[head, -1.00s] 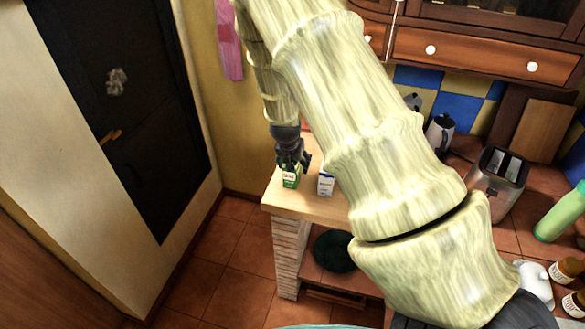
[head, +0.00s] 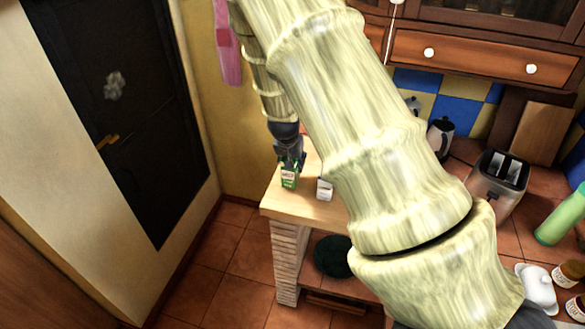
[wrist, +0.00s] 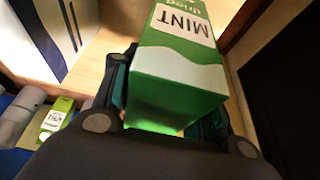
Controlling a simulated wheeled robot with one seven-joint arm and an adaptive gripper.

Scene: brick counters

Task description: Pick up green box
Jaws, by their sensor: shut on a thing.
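The green box (head: 289,178), a small carton with a white label, is at the far left end of the wooden counter. In the wrist view the green box (wrist: 180,75) fills the space between my fingers, and its label reads "MINT". My gripper (head: 290,158) is shut on the box from above. In the wrist view my gripper (wrist: 165,125) has a dark finger on each side of it. I cannot tell clearly whether the box's base touches the counter.
A white box (head: 325,188) stands just right of the green box; it also shows in the wrist view (wrist: 50,35). The wooden counter (head: 300,208) has a bare front strip. A toaster (head: 497,180) and a green bottle (head: 560,216) stand at right. A dark door is at left.

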